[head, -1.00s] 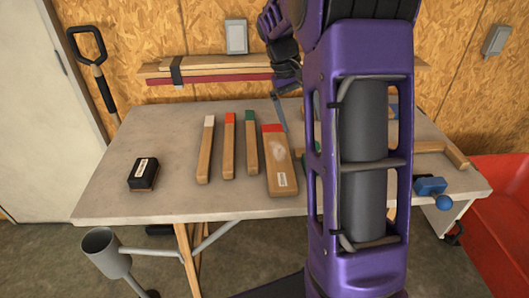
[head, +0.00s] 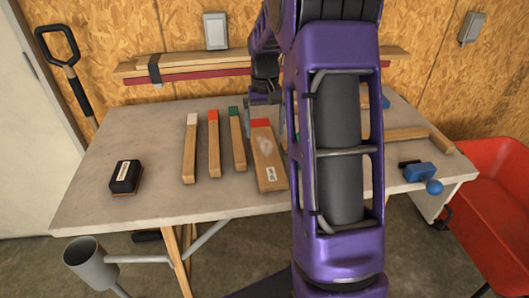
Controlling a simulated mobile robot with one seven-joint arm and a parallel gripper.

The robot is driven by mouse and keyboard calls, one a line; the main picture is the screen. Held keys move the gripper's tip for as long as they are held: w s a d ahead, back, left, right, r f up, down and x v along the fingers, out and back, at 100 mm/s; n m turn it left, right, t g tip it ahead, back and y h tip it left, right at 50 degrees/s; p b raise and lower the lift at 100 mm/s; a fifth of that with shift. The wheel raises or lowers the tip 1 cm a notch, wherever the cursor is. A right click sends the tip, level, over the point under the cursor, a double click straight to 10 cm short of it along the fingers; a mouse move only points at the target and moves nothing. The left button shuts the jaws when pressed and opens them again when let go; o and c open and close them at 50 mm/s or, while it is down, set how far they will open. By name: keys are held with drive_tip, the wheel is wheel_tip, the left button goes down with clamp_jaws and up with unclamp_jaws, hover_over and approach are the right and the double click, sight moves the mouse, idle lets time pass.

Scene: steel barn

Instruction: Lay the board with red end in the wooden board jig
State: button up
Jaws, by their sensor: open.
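Two boards have a red end: a narrow one (head: 214,148) and a wider one (head: 267,163) with a pale patch and a white label. Both lie flat on the bench, ends pointing to the wall. My gripper (head: 266,118) is open by the wide board's red end, with a finger showing on each side of it; I cannot tell its height above the bench. Wooden strips (head: 403,134), seemingly part of the board jig, show to the right of my arm. The arm hides the rest of them.
A white-ended board (head: 190,150) and a green-ended board (head: 237,142) lie beside the red-ended ones. A black brush-like block (head: 126,177) sits at left, a blue clamp (head: 421,173) at the right edge. The bench's (head: 85,205) left front is clear.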

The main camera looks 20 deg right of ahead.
sight(264, 147)
wheel_tip(264, 147, down, 6)
drive_tip(key=shift+s+a+r+b, duration=0.1)
drive_tip(key=shift+s+r+b, duration=0.1)
drive_tip(key=shift+b, duration=0.3)
drive_tip(key=shift+c, duration=0.2)
drive_tip(key=shift+w+r, duration=0.1)
drive_tip(key=shift+r, duration=0.05)
drive_tip(key=c, duration=1.4)
